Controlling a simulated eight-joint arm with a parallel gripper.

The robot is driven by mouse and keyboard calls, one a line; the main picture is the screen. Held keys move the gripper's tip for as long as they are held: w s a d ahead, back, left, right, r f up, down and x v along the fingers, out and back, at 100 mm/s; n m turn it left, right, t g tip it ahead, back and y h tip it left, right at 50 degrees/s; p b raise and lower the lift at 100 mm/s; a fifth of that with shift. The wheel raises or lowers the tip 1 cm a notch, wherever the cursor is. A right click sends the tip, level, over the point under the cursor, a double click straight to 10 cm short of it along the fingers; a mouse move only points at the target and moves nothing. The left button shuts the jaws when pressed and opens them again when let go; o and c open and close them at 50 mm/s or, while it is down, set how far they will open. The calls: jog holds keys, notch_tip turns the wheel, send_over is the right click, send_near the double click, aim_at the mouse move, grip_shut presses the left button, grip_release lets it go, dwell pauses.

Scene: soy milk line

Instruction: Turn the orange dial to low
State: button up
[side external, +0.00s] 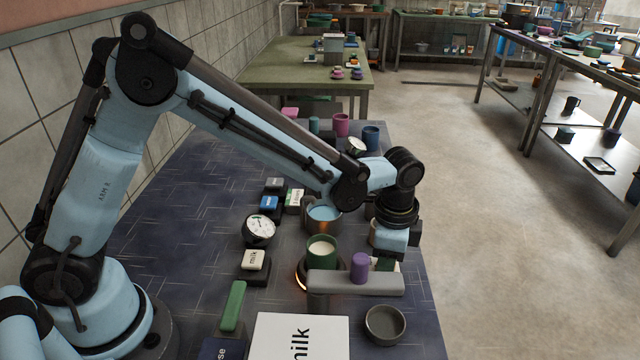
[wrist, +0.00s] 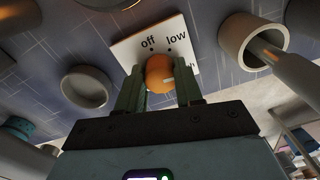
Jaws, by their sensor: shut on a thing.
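The orange dial (wrist: 159,72) sits in front of a white label plate (wrist: 125,47) in the wrist view. The plate reads "off" and "low", each with a dark dot; a third word at its right edge is mostly hidden. My gripper (wrist: 158,88) has its two green fingers on either side of the dial and is shut on it. A small pale mark shows on the dial's right side; I cannot tell which word it points to. In the side view my gripper (side external: 385,262) points down behind a grey bar, and the dial is hidden.
The grey bar (side external: 340,283) carries a purple cylinder (side external: 360,267). A green cup (side external: 321,253) of white liquid stands over a glowing ring. Close by are a pot of blue liquid (side external: 323,216), a grey bowl (side external: 385,324) and a round gauge (side external: 259,228).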

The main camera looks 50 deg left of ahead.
jog(key=n, duration=0.8)
jog(key=shift+n, duration=0.4)
dwell(0.4)
jog(key=o, duration=1)
jog(key=shift+o, duration=0.2)
notch_tip(320, 180, up, 12)
jog(key=shift+d, duration=0.2)
